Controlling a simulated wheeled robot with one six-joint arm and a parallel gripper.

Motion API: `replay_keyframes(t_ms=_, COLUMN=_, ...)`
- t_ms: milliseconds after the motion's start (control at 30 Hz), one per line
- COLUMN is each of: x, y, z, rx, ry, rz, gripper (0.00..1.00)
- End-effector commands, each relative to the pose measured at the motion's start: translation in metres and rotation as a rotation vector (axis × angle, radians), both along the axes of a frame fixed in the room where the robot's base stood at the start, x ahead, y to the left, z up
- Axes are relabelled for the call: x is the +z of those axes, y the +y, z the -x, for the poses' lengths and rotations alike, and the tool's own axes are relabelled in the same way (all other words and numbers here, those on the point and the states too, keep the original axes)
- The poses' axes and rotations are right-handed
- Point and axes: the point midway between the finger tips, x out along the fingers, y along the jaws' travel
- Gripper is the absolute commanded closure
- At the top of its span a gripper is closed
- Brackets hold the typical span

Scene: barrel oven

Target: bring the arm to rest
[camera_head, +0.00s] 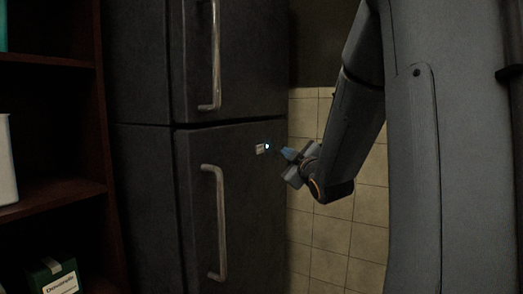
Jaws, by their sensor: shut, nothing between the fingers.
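My arm (354,125) hangs down from the upper right in the head view, in front of a tiled wall. My gripper (287,167) is at its lower end, pointing left towards the dark fridge (255,220). It is shut and empty. In the picture its tips lie close to the fridge's right edge, near a small label and a glowing light (267,146). I cannot tell whether it touches the fridge.
The fridge has an upper handle (216,55) and a lower handle (221,225), both upright bars on closed doors. A dark wooden shelf (50,195) stands at the left, holding a green box (52,278) and a white container (6,165). The tiled wall (335,235) is behind my arm.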

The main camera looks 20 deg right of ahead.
Motion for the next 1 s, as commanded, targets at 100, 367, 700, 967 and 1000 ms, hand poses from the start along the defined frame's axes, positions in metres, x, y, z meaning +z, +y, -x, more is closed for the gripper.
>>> replay_keyframes(t_ms=100, x=0.000, y=0.000, z=0.000, rx=0.000, ry=0.000, rz=0.000, gripper=1.00)
replay_keyframes(t_ms=367, x=-0.025, y=0.012, z=0.000, rx=-0.007, ry=0.082, rz=-0.066, gripper=1.00)
replay_keyframes(t_ms=700, x=-0.194, y=0.099, z=0.071, rx=-0.144, ry=0.681, rz=-0.485, gripper=1.00)
replay_keyframes(t_ms=967, x=-0.282, y=0.172, z=0.199, rx=-0.350, ry=1.156, rz=-0.709, gripper=1.00)
replay_keyframes(t_ms=1000, x=-0.289, y=0.181, z=0.218, rx=-0.383, ry=1.214, rz=-0.733, gripper=1.00)
